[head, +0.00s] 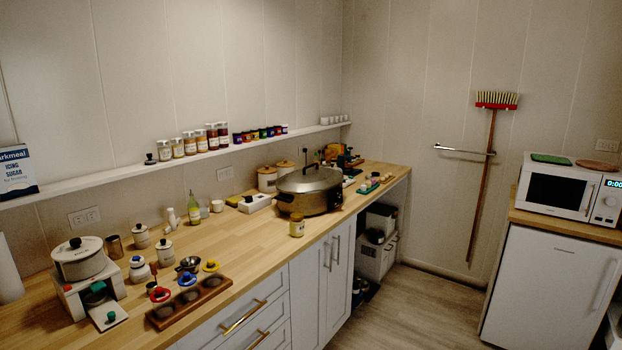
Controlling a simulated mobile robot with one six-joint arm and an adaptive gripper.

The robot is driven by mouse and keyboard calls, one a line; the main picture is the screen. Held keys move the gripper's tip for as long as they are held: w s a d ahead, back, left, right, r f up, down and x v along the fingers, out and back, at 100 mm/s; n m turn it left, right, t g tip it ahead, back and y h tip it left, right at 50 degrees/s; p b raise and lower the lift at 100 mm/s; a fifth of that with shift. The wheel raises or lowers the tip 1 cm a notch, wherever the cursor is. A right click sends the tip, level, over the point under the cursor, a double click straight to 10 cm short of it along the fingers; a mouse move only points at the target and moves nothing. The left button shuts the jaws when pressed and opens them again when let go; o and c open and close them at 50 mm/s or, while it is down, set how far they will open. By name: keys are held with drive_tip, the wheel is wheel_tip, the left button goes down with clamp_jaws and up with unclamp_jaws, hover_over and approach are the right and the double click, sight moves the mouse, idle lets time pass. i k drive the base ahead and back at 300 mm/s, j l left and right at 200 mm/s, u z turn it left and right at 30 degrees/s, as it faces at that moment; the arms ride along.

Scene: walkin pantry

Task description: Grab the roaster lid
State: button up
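The roaster (322,202) is a large, dark metallic pot on the wooden counter, toward its far end. Its grey domed lid (305,179) appears to sit on top, with a dark handle standing up from it. The exact fit of the lid on the rim is too small to tell. My gripper is not in the head view.
A wall shelf (150,168) runs above. Floor (425,310) in front is clear.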

sight(308, 178)
drive_tip(key=i+l+u, duration=0.1)
drive_tip(key=i, duration=0.3)
drive_tip(key=i+l+u, duration=0.15)
drive_tip(key=i, duration=0.3)
drive_tip(key=l, duration=0.1)
